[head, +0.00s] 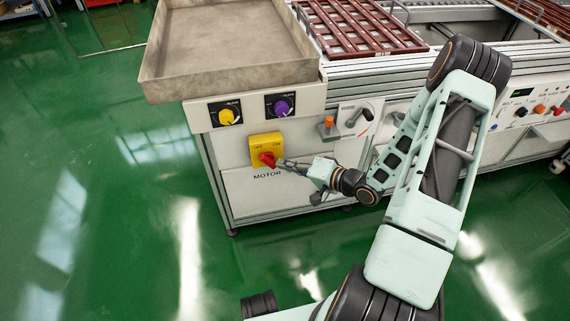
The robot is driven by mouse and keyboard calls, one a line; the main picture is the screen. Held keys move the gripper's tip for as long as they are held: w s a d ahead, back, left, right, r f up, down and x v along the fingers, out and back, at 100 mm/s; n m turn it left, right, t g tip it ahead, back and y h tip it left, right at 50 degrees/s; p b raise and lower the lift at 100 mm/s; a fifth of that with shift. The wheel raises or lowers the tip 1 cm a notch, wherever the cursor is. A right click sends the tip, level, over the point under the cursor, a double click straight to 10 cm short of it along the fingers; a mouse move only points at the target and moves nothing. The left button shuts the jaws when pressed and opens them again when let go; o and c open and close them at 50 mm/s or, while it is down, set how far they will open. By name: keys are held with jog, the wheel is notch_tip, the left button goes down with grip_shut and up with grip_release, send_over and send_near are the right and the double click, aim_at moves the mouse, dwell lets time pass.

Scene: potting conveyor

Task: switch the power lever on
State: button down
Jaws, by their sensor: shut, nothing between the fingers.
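The power lever is a red handle (267,159) on a yellow switch box (264,143) marked OFF on the left and ON on the right. The box sits on the white front panel above the word MOTOR. The red handle is tilted, with its lower right end toward my gripper. My gripper (285,163) is shut and empty, just right of the red handle, with its fingertips at or very near it. I cannot tell whether they touch.
A yellow knob (227,117) and a purple knob (282,106) are above the switch. An orange-topped control (328,127) and a grey lever (355,118) are to the right. A grey tray (230,50) overhangs the panel. Green floor (110,200) is clear at left.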

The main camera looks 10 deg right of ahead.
jog(key=shift+f+y, duration=0.2)
jog(key=shift+y, duration=0.2)
jog(key=a+f, duration=0.1)
jog(key=a+f+m+t+y, duration=0.1)
jog(key=f, duration=0.1)
jog(key=shift+f+m+b, duration=0.1)
jog(key=shift+m+b, duration=0.2)
jog(key=shift+b, duration=0.05)
dwell(0.6)
jog(key=shift+d+f, duration=0.1)
jog(key=shift+f, duration=0.05)
